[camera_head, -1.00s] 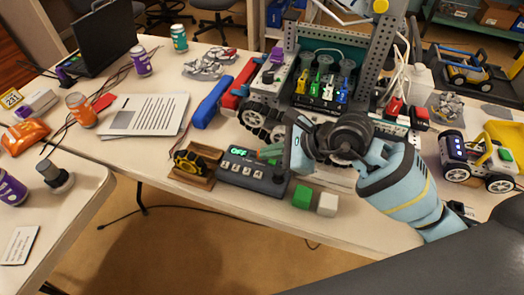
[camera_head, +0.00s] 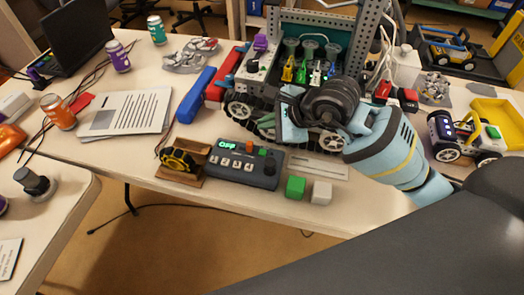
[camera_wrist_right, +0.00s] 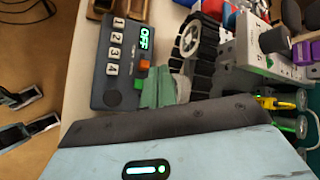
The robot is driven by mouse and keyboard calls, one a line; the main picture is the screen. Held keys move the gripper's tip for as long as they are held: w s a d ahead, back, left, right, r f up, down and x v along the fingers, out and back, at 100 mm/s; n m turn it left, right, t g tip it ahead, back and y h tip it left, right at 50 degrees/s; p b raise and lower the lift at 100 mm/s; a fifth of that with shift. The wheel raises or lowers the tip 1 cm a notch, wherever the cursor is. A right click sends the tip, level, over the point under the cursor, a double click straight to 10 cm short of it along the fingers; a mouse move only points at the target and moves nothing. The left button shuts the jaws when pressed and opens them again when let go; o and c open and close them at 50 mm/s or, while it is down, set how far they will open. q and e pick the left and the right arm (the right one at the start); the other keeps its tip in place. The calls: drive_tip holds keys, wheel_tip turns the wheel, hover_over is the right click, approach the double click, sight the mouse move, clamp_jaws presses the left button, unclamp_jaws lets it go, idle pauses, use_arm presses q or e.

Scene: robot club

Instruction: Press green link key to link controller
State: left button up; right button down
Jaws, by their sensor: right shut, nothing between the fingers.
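The dark controller (camera_head: 232,172) lies near the table's front edge, with numbered white keys and a green display reading OFF (camera_head: 227,144). An orange key (camera_head: 249,150) and a green key (camera_head: 264,153) stand on its right part. The controller (camera_wrist_right: 124,100) also shows in the right wrist view, with the orange key (camera_wrist_right: 143,66) and part of the green key (camera_wrist_right: 140,83) beside my fingers. My right gripper (camera_head: 284,134) is shut and empty, just behind and right of the green key. Contact with the key cannot be told. My left gripper is out of view.
A wheel in a wooden holder (camera_head: 181,162) stands left of the controller. A green cube (camera_head: 295,187) and a white cube (camera_head: 321,193) lie to its right. A tracked robot (camera_head: 240,105) stands close behind. Paper sheets (camera_head: 125,112) lie further left.

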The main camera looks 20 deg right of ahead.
drive_tip(key=b, duration=0.4)
hover_over(262, 153)
drive_tip(key=d, duration=0.1)
drive_tip(key=f, duration=0.6)
drive_tip(key=shift+s+f, duration=0.3)
drive_tip(key=shift+f, duration=0.55)
drive_tip(key=shift+b, duration=0.3)
drive_tip(key=shift+f, duration=0.1)
idle(0.3)
drive_tip(key=shift+f, duration=0.35)
